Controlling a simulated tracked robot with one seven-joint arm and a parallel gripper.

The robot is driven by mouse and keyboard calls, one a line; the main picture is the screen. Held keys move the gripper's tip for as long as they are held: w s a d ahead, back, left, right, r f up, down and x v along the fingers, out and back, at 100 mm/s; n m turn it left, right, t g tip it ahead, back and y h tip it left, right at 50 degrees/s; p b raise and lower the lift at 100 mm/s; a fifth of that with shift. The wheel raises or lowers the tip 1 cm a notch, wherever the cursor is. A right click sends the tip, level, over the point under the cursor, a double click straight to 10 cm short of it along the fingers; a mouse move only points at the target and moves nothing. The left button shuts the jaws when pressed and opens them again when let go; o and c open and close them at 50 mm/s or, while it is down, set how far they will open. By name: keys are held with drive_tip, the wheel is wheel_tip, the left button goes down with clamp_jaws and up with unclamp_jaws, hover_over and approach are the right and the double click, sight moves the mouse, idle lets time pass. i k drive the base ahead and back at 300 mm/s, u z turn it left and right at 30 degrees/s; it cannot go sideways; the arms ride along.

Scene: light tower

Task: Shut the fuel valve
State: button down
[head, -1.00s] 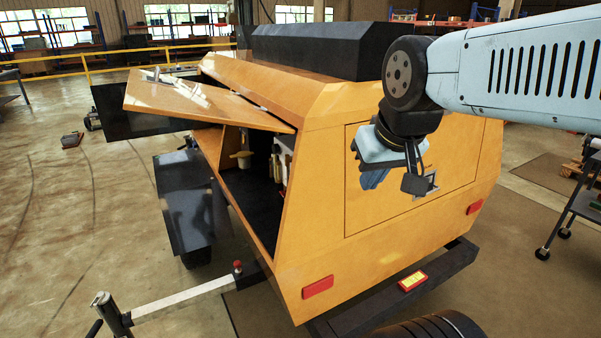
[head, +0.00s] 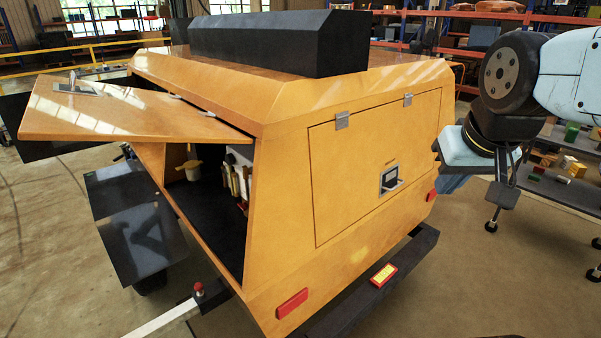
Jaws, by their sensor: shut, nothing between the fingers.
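The orange light tower body (head: 290,245) fills the middle of the head view. Its side door (head: 125,115) is raised, and the side compartment (head: 205,215) behind it is open. Pale and brown parts (head: 238,175) and a cream-coloured piece (head: 190,165) show inside; I cannot tell whether one of them is the fuel valve. The end panel (head: 350,185) is closed, with a latch (head: 390,179) on it.
A dark bumper (head: 350,312) runs along the near end. A grey workbench (head: 560,185) with small items stands at the right. Floor shows open at the far left.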

sight(243, 205)
drive_tip(key=u, duration=1.3)
drive_tip(key=i, duration=0.1)
drive_tip(key=z, duration=2.65)
drive_tip(key=k, duration=0.75)
drive_tip(key=u, duration=1.7)
drive_tip(key=k, duration=0.1)
drive_tip(key=u, duration=0.1)
drive_tip(key=i, duration=1)
drive_tip(key=z, duration=0.1)
